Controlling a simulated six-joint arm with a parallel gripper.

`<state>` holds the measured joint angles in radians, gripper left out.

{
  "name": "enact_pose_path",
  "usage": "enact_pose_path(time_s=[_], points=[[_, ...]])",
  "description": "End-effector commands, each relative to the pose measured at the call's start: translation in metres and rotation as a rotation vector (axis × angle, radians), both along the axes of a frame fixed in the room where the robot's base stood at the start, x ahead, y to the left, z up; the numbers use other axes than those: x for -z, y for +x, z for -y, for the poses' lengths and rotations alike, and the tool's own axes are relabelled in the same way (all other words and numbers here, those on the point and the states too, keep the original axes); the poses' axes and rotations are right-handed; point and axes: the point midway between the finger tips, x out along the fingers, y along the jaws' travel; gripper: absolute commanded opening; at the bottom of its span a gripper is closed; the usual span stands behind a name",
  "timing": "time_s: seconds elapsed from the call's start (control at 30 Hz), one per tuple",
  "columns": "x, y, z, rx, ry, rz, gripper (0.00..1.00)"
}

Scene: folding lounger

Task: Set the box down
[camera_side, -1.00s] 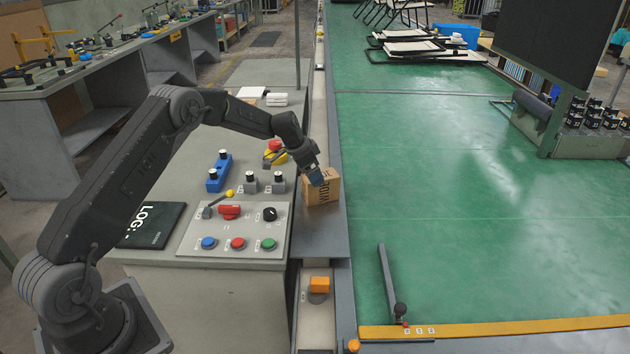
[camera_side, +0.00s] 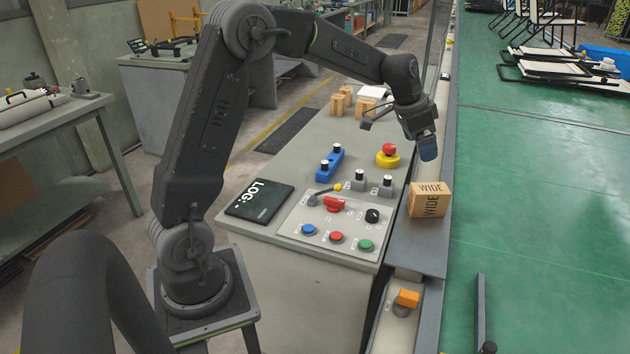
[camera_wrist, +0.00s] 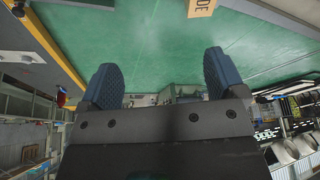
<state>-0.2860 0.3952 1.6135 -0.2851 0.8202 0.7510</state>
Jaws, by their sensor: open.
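The cardboard box marked WIDE (camera_side: 430,200) rests on the grey ledge (camera_side: 415,245) at the right side of the control bench. My gripper (camera_side: 428,148) is above the box and apart from it. In the wrist view my gripper (camera_wrist: 160,85) shows two blue fingers spread wide with nothing between them. A part of the box (camera_wrist: 201,8) shows at the top edge of the wrist view, beyond the fingers.
The bench holds a panel of buttons (camera_side: 336,237), a blue switch block (camera_side: 329,164), a red-and-yellow emergency stop (camera_side: 388,154) and a black LOG book (camera_side: 259,201). Small boxes (camera_side: 340,101) stand farther back. The green floor (camera_side: 540,200) at the right is largely clear.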

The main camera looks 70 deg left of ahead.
Motion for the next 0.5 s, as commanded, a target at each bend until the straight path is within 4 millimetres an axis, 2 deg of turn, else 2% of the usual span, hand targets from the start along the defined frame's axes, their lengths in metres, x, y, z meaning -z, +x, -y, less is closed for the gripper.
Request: enact_pose_path(time_s=[0.03,0.2,0.33,0.5], points=[[-0.020,-0.022,0.017,-0.013,0.003,0.008,0.89],[-0.060,-0.095,0.058,-0.081,0.006,0.022,0.89],[-0.074,-0.156,0.083,-0.134,0.003,0.037,0.89],[-0.072,-0.233,0.104,-0.206,-0.003,0.065,0.89]])
